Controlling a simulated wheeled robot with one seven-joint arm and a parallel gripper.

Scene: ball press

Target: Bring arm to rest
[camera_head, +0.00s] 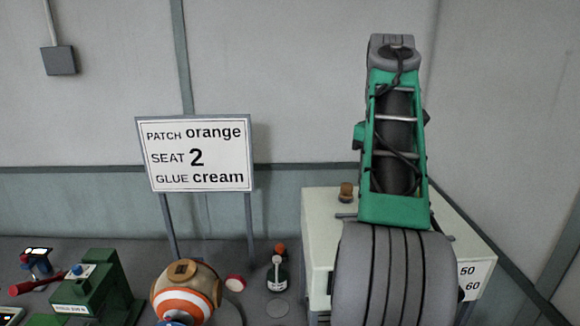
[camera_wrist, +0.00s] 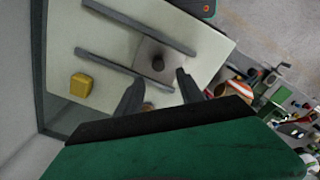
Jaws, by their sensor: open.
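My gripper (camera_wrist: 156,80) shows in the wrist view with its two dark fingers spread apart, above the top of a cream cabinet (camera_wrist: 110,47). A small brown item (camera_wrist: 148,107) shows low between the fingers; I cannot tell how far below them it is. My green and grey arm rises over the cabinet (camera_head: 318,240) in the head view and hides much of it; the gripper is not visible there. A sign (camera_head: 197,153) reads patch orange, seat 2, glue cream.
The cabinet top bears two grey rails, a dark knob (camera_wrist: 158,63) on a grey plate and a yellow block (camera_wrist: 81,85). A wall runs behind.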

